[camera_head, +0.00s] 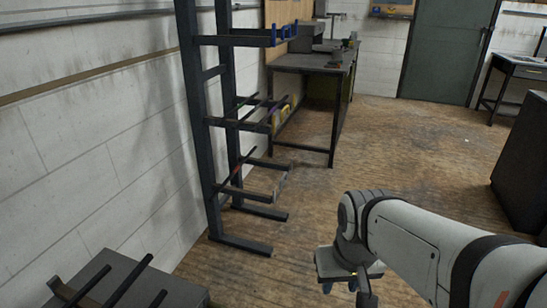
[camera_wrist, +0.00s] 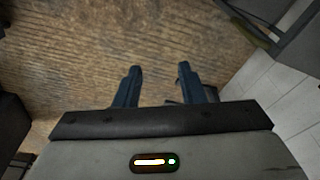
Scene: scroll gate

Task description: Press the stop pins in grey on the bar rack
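The bar rack (camera_head: 197,130) is a tall dark steel frame against the left wall in the head view. It has arms at several heights and feet on the floor. Blue pieces (camera_head: 283,33) sit along its upper arms. Bars lie across its middle and lower arms. I cannot make out grey stop pins on it; they are too small or hidden. My gripper (camera_head: 339,287) hangs low to the right of the rack, well apart from it, pointing down. In the wrist view its two blue fingers (camera_wrist: 159,72) are apart with only wooden floor between them.
A dark grey box-like stand (camera_head: 135,283) with bars on top is at the lower left. A workbench (camera_head: 318,62) stands behind the rack. A dark cabinet (camera_head: 522,165) is at the right. The wooden floor (camera_head: 400,150) between is clear. A green door (camera_head: 447,50) is at the back.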

